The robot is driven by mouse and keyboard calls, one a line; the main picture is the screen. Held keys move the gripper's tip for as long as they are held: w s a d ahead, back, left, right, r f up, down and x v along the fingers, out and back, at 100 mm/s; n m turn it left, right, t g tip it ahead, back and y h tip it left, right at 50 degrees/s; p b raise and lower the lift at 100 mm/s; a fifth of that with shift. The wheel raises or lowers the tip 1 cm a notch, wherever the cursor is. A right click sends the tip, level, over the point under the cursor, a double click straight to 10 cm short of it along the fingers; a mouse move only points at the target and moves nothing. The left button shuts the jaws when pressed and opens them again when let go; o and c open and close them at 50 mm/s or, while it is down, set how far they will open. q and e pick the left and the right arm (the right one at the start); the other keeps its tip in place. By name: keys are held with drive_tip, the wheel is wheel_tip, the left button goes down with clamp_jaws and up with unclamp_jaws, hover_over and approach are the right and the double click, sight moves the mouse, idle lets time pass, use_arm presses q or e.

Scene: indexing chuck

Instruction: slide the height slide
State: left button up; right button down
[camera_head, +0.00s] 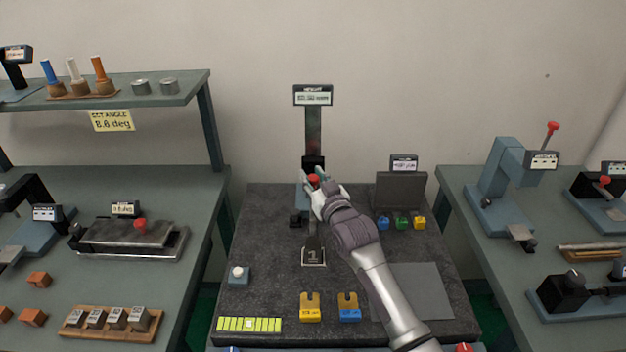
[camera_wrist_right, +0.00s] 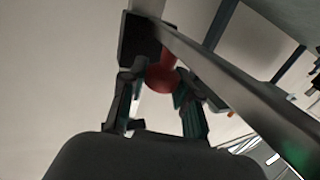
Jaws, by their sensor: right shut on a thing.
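The height gauge stands at the back of the dark granite table, with a tall dark column (camera_head: 313,130) and a display (camera_head: 313,95) on top marked HEIGHT. Its height slide (camera_head: 312,162) is a black block on the column, with a red knob (camera_head: 314,179) in front. My right gripper (camera_head: 314,184) is at the knob, low on the column, and is shut on it. In the right wrist view the red knob (camera_wrist_right: 162,78) sits between the two fingers (camera_wrist_right: 160,95), beside the column. The fingers and wrist hide part of the slide. My left gripper is not in view.
A silver block (camera_head: 313,257) stands in front of the gauge. Blue, green and yellow pieces (camera_head: 401,223) lie right of it, before a dark upright panel (camera_head: 401,190). Yellow and blue tags (camera_head: 310,307) lie at the front. A white-topped button box (camera_head: 238,274) is at left.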

wheel_tip(320, 180, up, 8)
drive_tip(key=p, duration=0.3)
drive_tip(key=shift+f, duration=0.2)
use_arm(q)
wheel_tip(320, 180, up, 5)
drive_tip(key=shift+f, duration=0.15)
use_arm(e)
drive_tip(key=shift+f, duration=0.1)
drive_tip(key=c, duration=1.1)
unclamp_jaws()
drive_tip(key=shift+f, duration=0.1)
drive_tip(key=shift+o, duration=1.4)
drive_tip(key=shift+f, duration=0.15)
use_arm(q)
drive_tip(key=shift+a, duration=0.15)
